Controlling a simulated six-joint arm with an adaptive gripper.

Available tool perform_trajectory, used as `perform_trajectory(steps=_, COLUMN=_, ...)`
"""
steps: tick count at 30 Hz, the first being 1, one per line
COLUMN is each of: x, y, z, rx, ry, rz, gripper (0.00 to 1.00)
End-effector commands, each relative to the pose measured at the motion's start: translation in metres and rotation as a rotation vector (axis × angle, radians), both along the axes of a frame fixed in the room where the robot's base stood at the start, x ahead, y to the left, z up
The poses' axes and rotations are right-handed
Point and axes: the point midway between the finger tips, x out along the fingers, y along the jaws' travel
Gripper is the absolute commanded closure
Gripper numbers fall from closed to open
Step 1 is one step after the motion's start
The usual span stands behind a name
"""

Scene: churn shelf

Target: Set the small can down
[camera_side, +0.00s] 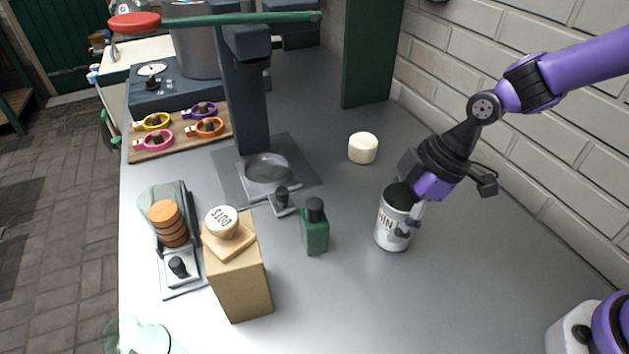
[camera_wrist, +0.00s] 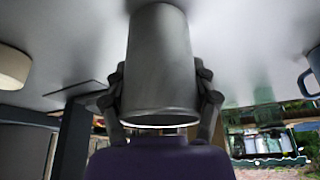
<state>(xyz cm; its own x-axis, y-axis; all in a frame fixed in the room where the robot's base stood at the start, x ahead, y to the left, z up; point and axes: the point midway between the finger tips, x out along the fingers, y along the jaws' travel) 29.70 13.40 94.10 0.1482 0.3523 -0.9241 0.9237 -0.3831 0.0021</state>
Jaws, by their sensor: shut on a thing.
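The small can (camera_side: 391,226) is pale with dark lettering and stands upright, on or just above the grey worktop; I cannot tell whether its base touches. My gripper (camera_side: 405,216) comes from the upper right and is shut on the can. In the wrist view the can (camera_wrist: 160,62) fills the middle, with the fingers of my gripper (camera_wrist: 160,100) on both of its sides. Part of the can's right side is hidden by a finger in the side view.
A green bottle (camera_side: 315,232) stands left of the can, and a cream round piece (camera_side: 362,148) lies behind it. A tan box (camera_side: 239,283) stands farther left. A dark press stand (camera_side: 245,110) rises at the back. The worktop right of the can is clear, up to a brick wall (camera_side: 480,80).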

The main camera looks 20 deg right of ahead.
Motion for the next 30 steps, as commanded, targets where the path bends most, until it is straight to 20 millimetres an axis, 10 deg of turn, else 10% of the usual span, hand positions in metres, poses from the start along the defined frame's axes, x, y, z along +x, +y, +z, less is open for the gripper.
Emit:
perform_trajectory(steps=1, x=0.0, y=0.0, z=-0.002, rx=-0.001, ry=0.001, rz=0.0, gripper=0.89)
perform_trajectory(steps=2, x=0.0, y=0.0, z=-0.001, rx=-0.001, ry=0.001, rz=0.0, gripper=0.18)
perform_trajectory(steps=3, x=0.0, y=0.0, z=-0.001, rx=-0.001, ry=0.001, rz=0.0, gripper=0.04)
perform_trajectory(steps=18, x=0.0, y=0.0, z=0.004, rx=0.0, ry=-0.002, rz=0.001, gripper=0.04)
perform_trajectory(steps=30, x=-0.011, y=-0.03, z=0.08, rx=0.001, ry=-0.006, rz=-0.002, gripper=0.04)
